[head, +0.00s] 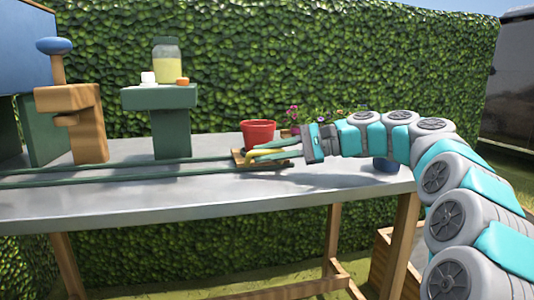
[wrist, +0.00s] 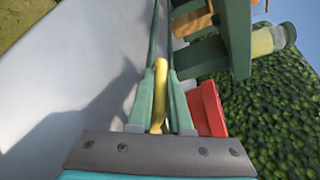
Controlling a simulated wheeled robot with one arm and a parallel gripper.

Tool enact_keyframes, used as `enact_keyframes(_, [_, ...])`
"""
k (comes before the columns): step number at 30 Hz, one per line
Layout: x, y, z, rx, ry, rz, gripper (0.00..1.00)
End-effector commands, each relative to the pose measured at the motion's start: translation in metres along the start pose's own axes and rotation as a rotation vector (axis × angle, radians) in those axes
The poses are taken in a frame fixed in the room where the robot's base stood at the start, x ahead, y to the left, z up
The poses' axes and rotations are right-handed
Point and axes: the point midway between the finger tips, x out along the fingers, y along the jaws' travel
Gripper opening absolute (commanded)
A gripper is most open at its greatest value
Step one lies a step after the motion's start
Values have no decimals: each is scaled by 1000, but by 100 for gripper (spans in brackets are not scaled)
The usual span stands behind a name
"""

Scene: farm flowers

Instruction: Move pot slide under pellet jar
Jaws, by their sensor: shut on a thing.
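The red pot (head: 258,133) stands on a small wooden slide (head: 243,158) at the right end of the green rails. The pellet jar (head: 166,60), clear with pale yellow contents, sits on a green stand (head: 160,99) to the left, above the rails. My gripper (head: 255,155) reaches in from the right, shut on the slide's yellow handle (head: 268,153). In the wrist view the yellow handle (wrist: 158,90) lies between the green fingers, with the red pot (wrist: 207,108) just right of them. The jar (wrist: 268,40) shows at the upper right.
Two green rails (head: 130,170) run left along the grey table (head: 200,207) and pass in front of the stand. A wooden block post (head: 82,122) with a blue knob stands further left. Potted flowers (head: 320,118) stand behind my gripper. The rails look clear.

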Motion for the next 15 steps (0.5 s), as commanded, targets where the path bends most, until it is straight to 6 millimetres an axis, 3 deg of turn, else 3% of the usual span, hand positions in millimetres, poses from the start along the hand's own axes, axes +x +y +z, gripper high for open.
enact_keyframes(8, [3,0,1,1,-1,2,0])
enact_keyframes(15, [28,-1,16,0,-4,5,0])
